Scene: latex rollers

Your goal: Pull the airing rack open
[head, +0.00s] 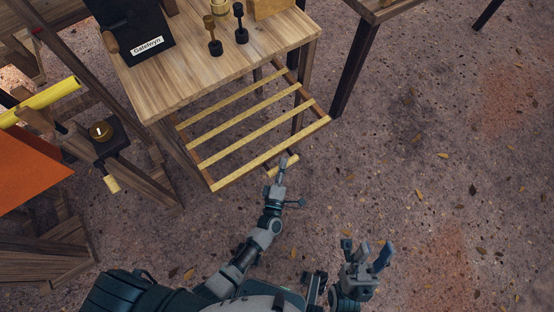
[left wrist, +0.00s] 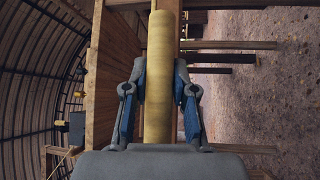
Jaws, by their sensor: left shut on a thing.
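The airing rack (head: 240,172), a frame of pale wooden slats, sticks out from under the wooden table (head: 180,85) in the head view. Gaps show the ground between its slats. A short wooden handle (head: 293,159) sits at its front rail. My left gripper (head: 282,167) is shut on this handle. In the left wrist view, the fingers of my left gripper (left wrist: 158,100) lie on both sides of a yellowish round bar (left wrist: 160,50). My right gripper (head: 367,256) is open and empty, low in the head view, away from the rack. The rack's back part is hidden under the tabletop.
A dark board labelled "Gatefwyn" (head: 147,47) and dark-based stands (head: 241,30) are on the table. At left are a yellow roll (head: 45,98), an orange sheet (head: 30,165) and wooden framing. Another table (head: 380,10) stands upper right. Leaf-strewn ground on the right is free.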

